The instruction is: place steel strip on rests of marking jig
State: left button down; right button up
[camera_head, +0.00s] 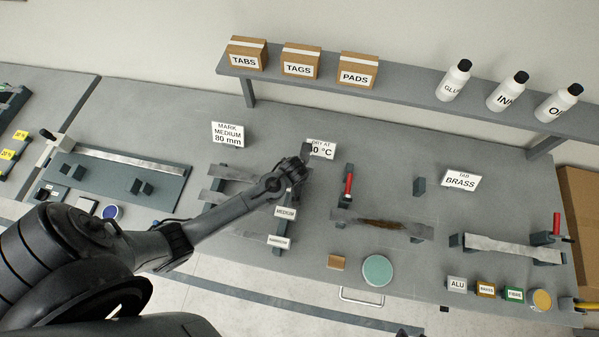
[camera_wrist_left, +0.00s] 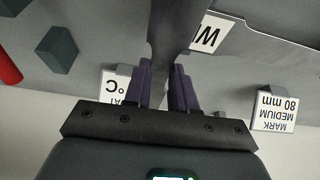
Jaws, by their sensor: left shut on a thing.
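My left gripper (camera_head: 298,170) reaches over the rack of steel strips in the middle of the table. In the left wrist view the gripper (camera_wrist_left: 162,85) is shut on a dark grey strip (camera_wrist_left: 170,30), which runs away from the fingers. Steel strips (camera_head: 211,196) lie on the rack left of my forearm, partly hidden by it. The rack has MEDIUM (camera_head: 285,212) and NARROW labels. A base plate at the left, apparently the marking jig (camera_head: 105,193), has two dark blocks and a long metal rule along its back. My right gripper is not in view.
A MARK MEDIUM 80 mm sign (camera_head: 228,134) stands behind the rack. A red-handled fixture (camera_head: 348,185) and a brown-stained strip (camera_head: 385,224) are to the right. A shelf (camera_head: 400,100) with boxes and bottles spans the back.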

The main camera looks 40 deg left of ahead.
pick_arm(q)
jog(key=shift+f, duration=0.25)
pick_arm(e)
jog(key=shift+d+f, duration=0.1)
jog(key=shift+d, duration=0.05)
pick_arm(q)
jog(key=shift+f, duration=0.3)
jog(key=c, duration=0.9)
grip_release()
jog(key=shift+r, duration=0.1)
jog(key=shift+r, duration=0.25)
jog(key=v, duration=1.1)
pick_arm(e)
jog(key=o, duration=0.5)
pick_arm(q)
jog(key=s+d+r+m, duration=0.2)
jog(key=s, duration=0.3)
jog(key=s+d+r+m+h, duration=0.1)
jog(key=s+r+m, duration=0.2)
jog(key=s, duration=0.2)
jog(key=s+d+r+m+h, duration=0.1)
jog(key=s+d+r+m, duration=0.1)
jog(key=s, duration=0.3)
jog(key=shift+s+d+r+m, duration=0.2)
jog(key=shift+s+d+m, duration=0.15)
jog(key=shift+m, duration=0.25)
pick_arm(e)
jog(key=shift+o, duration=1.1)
